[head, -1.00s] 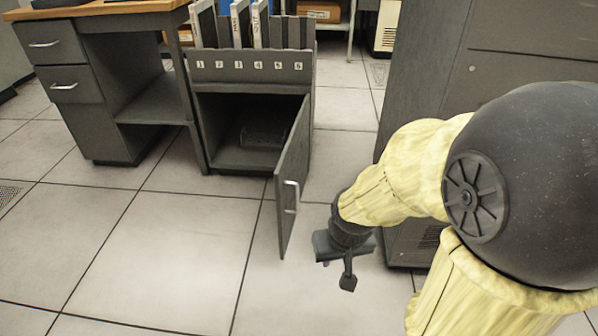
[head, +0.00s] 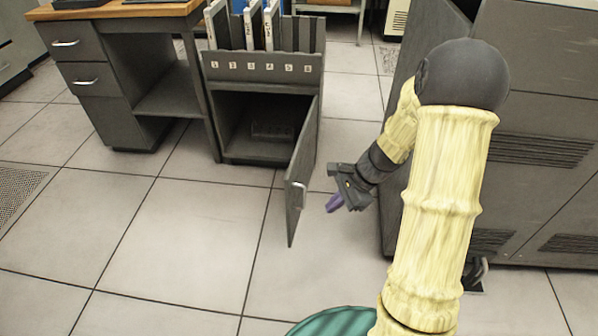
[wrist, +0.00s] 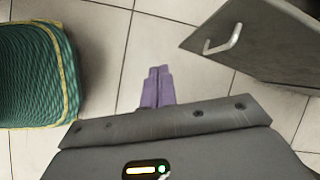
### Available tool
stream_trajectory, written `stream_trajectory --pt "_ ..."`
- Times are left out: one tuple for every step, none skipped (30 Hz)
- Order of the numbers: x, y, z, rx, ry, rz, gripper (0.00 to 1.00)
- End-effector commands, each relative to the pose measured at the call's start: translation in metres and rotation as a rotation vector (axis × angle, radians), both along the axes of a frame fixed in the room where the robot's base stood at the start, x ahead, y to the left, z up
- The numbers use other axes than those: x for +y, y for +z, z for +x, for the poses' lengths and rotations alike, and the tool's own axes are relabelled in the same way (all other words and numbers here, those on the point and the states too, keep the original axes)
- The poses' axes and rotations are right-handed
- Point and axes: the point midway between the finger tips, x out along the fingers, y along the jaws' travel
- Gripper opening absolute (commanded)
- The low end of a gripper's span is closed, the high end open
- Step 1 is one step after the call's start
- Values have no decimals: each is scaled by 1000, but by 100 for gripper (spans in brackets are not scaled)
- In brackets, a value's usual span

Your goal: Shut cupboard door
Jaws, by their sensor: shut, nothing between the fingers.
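The grey cupboard (head: 214,128) stands below a rack with numbered slots, and its inside is open to view. Its door (head: 303,172) is hinged at the right and swung wide open toward me. A pale handle (head: 298,194) is on the door's face near its free edge. My gripper (head: 333,204) is just right of the door, low over the floor, apart from it. In the wrist view the purple fingers (wrist: 157,88) are together with nothing between them, and the door (wrist: 262,42) with its handle (wrist: 224,41) is at upper right.
A desk with drawers (head: 85,75) stands left of the cupboard. A large grey cabinet (head: 540,120) stands close to the right of my arm. A dark object (head: 265,130) lies inside the cupboard. The tiled floor in front is clear.

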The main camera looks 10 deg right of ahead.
Motion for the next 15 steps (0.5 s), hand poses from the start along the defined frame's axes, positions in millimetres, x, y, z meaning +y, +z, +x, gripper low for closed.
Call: stream_trajectory --pt "-6 16 12 34 -103 63 0" --pt "-8 18 20 52 -166 101 0" --pt "-12 22 29 75 -242 151 0" --pt "-15 23 36 90 -296 186 0" --pt "-17 25 42 103 -344 218 0" --pt "-21 26 49 117 -398 254 0" --pt "-23 27 54 126 -429 278 0" --pt "-24 27 57 133 -455 296 0" --pt "-26 27 60 139 -481 314 0" --pt "-27 27 62 142 -492 323 0" --pt "-27 26 63 143 -500 328 0" --pt "-27 25 64 145 -504 331 0" --pt "-27 25 64 144 -504 331 0" --pt "-27 24 64 144 -503 330 0" --pt "-27 24 64 143 -501 329 0"
